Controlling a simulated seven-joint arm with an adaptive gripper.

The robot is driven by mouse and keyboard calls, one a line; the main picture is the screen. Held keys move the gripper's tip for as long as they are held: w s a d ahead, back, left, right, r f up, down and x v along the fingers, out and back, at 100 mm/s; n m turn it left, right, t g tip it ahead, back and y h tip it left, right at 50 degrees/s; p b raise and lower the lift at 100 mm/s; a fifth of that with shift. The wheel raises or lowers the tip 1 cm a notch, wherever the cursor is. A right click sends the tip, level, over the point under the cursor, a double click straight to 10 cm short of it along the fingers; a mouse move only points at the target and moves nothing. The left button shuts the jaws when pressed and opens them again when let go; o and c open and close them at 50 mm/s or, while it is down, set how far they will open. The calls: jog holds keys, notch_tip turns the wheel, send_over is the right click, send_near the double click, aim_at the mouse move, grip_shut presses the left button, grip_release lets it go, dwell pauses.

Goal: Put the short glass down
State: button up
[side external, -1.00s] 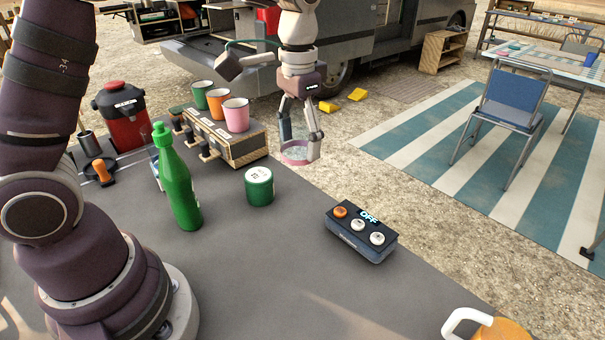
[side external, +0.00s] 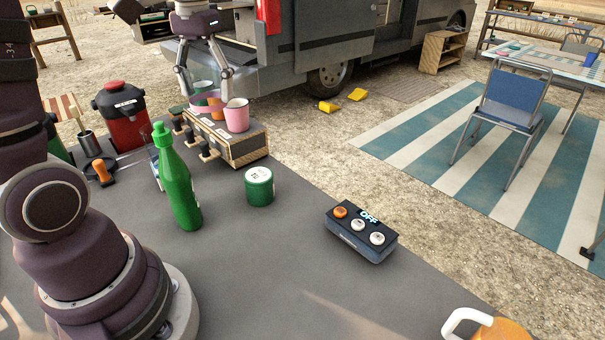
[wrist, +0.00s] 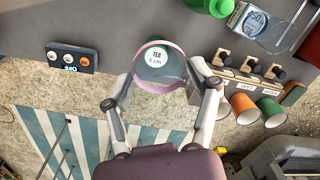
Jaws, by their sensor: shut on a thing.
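The short glass (side external: 203,97) is clear with a pink band. My gripper (side external: 205,86) is shut on it and holds it up in the air. In the side external view it overlaps the green and orange cups; how far it is from them is hard to tell. In the wrist view the glass (wrist: 160,84) sits between the two fingers of my gripper (wrist: 163,78). The green tea tin shows through it there. What lies directly under the glass is not clear.
A wooden rack (side external: 232,147) holds a pink cup (side external: 237,117), an orange cup and a green cup. A green bottle (side external: 178,185) and the tea tin (side external: 259,187) stand on the grey table (side external: 270,265). A button box (side external: 361,232) reads OFF. The table between tin and box is clear.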

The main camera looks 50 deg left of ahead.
jog(key=s+a+n, duration=0.4)
jog(key=s, duration=0.4)
jog(key=n, duration=0.4)
send_over(157, 241)
jog(key=shift+s+f, duration=0.15)
jog(key=shift+f, duration=0.6)
notch_tip(157, 241, down, 13)
jog(key=shift+r, duration=0.1)
notch_tip(157, 241, down, 8)
jog(key=shift+f, duration=0.25)
jog(key=o, duration=0.9)
jog(key=shift+o, duration=0.2)
